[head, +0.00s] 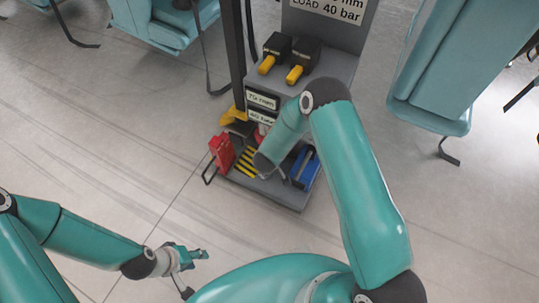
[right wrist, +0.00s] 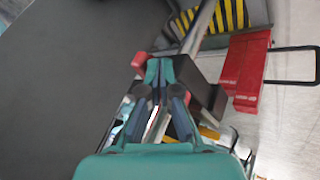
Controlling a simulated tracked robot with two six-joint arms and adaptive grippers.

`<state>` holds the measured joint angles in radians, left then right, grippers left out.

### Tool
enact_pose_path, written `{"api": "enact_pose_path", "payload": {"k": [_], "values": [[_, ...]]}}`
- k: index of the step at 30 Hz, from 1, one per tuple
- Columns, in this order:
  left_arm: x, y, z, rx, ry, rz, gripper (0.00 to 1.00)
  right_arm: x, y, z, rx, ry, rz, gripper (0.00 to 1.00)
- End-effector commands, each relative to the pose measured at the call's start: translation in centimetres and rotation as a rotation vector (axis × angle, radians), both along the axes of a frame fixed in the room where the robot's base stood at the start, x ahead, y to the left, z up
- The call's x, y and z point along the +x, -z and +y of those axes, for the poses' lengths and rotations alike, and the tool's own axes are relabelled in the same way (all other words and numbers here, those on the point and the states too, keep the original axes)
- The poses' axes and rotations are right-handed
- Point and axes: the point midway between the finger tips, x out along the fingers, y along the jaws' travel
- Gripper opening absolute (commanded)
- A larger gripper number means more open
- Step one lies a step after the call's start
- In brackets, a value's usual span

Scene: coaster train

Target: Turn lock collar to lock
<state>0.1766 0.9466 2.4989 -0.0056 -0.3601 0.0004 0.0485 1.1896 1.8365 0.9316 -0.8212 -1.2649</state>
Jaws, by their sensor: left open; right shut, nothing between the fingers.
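The machine's lower part is largely covered by my right arm in the head view, and I cannot clearly make out a lock collar there. A small red part (head: 264,130) shows beside the arm. In the right wrist view, my right gripper (right wrist: 158,72) is shut and empty, in front of a dark block (right wrist: 205,90) and a red knob-like end (right wrist: 139,63). These may belong to the collar; whether the fingers touch them I cannot tell. A metal rod (right wrist: 197,28) runs up behind. My left gripper (head: 188,258) is open and empty, over the floor, away from the machine.
The grey machine (head: 335,65) carries two black blocks with yellow handles (head: 294,75). A red box (head: 222,152), yellow-black stripes (head: 246,162) and a blue box (head: 304,168) are at its base. Teal seats (head: 430,65) stand around. The floor (head: 110,150) at left is clear.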

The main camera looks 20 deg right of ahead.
Motion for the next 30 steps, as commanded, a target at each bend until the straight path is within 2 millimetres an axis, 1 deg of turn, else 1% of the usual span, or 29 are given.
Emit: {"api": "enact_pose_path", "payload": {"k": [5, 8, 9, 12, 15, 21, 25, 30], "values": [[0.0, -0.4, 0.0, 0.0, 0.0, 0.0, 0.42, -0.5, 0.0, 1.6, 0.001, -0.002, 0.002, 0.0], [0.0, -0.8, 0.0, 0.0, 0.0, 0.0, 0.42, -1.1, 0.0, 3.0, 0.0, 0.003, 0.003, 0.0], [0.0, -1.0, 0.0, 0.0, 0.0, 0.0, 0.42, -1.4, -0.3, 3.5, 0.0, 0.005, 0.002, 0.0], [0.0, -1.6, 0.0, 0.0, 0.0, 0.0, 0.42, -2.6, -2.5, 4.0, 0.0, 0.005, 0.001, 0.0], [0.0, -2.1, 0.0, 0.0, 0.0, 0.0, 0.42, -3.8, -4.2, 4.7, 0.001, 0.007, 0.001, 0.0], [0.0, -2.8, 0.0, 0.0, 0.0, 0.0, 0.42, -5.5, -6.9, 5.7, 0.0, 0.008, 0.001, 0.0], [0.0, -3.0, 0.0, 0.0, 0.0, 0.0, 0.42, -6.2, -7.6, 6.1, 0.001, 0.01, 0.001, 0.0], [0.0, -3.0, 0.0, 0.0, 0.0, 0.0, 0.42, -6.5, -7.8, 5.9, 0.0, 0.016, 0.003, 0.0]]}}
